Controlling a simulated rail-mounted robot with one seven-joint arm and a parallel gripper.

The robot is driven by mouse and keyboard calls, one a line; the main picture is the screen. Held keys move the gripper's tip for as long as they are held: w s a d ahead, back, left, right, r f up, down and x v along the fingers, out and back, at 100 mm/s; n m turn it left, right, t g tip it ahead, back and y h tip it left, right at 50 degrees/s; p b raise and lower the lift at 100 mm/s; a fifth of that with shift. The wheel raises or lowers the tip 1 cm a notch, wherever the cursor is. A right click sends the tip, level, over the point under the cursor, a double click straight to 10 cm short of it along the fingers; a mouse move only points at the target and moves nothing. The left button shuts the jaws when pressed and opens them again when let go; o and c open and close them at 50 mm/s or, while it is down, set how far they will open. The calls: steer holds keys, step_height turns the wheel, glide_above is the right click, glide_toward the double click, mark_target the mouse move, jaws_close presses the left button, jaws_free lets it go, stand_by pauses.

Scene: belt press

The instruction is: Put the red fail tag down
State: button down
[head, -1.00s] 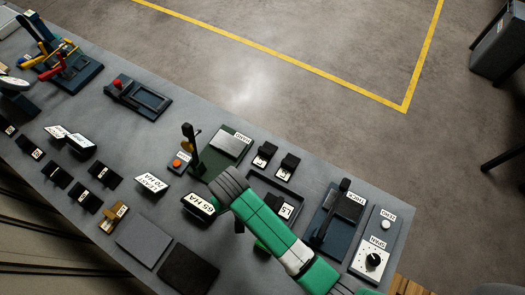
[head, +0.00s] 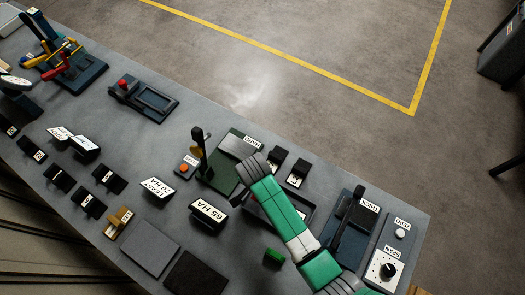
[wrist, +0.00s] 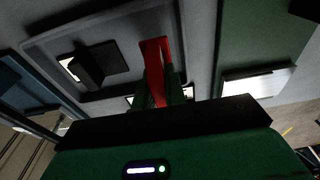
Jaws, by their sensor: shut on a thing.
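My gripper (wrist: 161,90) is shut on the red fail tag (wrist: 155,60), which stands out between its two green fingers in the wrist view. The tag is over a shallow dark tray (wrist: 112,33). I cannot tell whether it touches the tray floor. A black block with a white label (wrist: 88,66) sits in the tray, to the left of the tag. Part of another white label shows beside the fingers. In the head view my green arm covers the gripper and much of the tray (head: 309,212).
A green block (head: 274,257) lies on the bench close to my arm. The green-based lever press (head: 205,160) stands left of the arm, and a 65 HA sign (head: 208,213) is nearer. Two black blocks (head: 298,174) stand behind the tray. A blue lever device (head: 343,222) is to its right.

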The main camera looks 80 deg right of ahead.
steer(key=shift+f, duration=1.85)
steer(key=shift+f, duration=0.1)
steer(key=c, duration=1.5)
jaws_free()
steer(key=shift+o, duration=0.2)
steer(key=r, duration=0.4)
steer(key=a+r, duration=0.1)
steer(key=r, duration=0.3)
steer(key=r+p, duration=0.1)
steer(key=r, duration=0.3)
steer(key=shift+w+a+r, duration=0.1)
steer(key=shift+w+a, duration=0.05)
steer(key=shift+w, duration=0.1)
